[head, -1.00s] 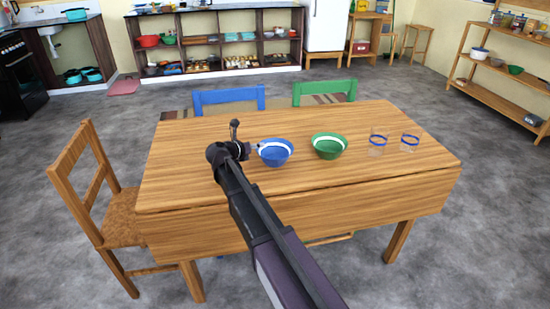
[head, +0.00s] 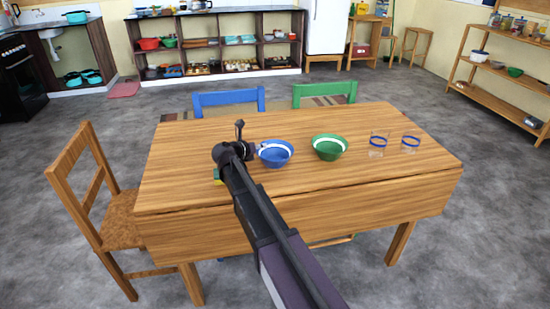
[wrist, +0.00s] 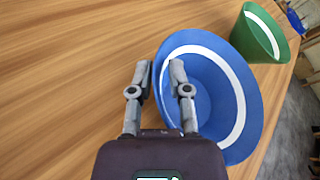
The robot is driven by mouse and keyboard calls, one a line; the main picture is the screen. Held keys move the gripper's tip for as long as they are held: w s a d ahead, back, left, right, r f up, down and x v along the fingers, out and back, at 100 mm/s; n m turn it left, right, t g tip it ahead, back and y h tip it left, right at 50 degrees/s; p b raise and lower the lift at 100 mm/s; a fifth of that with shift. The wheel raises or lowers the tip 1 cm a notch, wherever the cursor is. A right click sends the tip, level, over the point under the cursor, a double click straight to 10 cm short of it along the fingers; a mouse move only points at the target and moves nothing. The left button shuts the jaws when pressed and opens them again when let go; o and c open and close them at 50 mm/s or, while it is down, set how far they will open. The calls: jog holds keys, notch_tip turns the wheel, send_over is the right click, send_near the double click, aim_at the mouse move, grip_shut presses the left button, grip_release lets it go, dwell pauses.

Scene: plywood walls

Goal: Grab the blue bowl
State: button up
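The blue bowl (head: 276,154), with a white band inside, stands upright on the wooden table, left of the green bowl. In the wrist view the blue bowl (wrist: 222,95) fills the middle right. My gripper (wrist: 158,72) is open at its left rim: the left finger is outside the bowl and the right finger overlaps its inside. The fingers are apart, with the rim between them in the picture; I cannot tell whether either touches it. In the head view my gripper (head: 256,149) is at the bowl's left side, its fingers hard to make out.
The green bowl (head: 329,148) stands close to the right. Two blue-banded glasses (head: 378,144) (head: 410,143) are further right. Chairs stand around the table (head: 180,160). The table's left part is clear.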

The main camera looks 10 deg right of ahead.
grip_shut()
jog(key=shift+r, duration=0.25)
notch_tip(320, 180, up, 4)
jog(key=p, duration=0.4)
jog(key=shift+s+f, duration=0.1)
jog(key=shift+f, duration=0.05)
jog(key=s+a+p, duration=0.1)
jog(key=s+a, duration=0.1)
jog(key=s, duration=1.3)
jog(key=shift+s+a+r, duration=0.15)
jog(key=shift+s+r, duration=0.15)
jog(key=shift+r, duration=0.15)
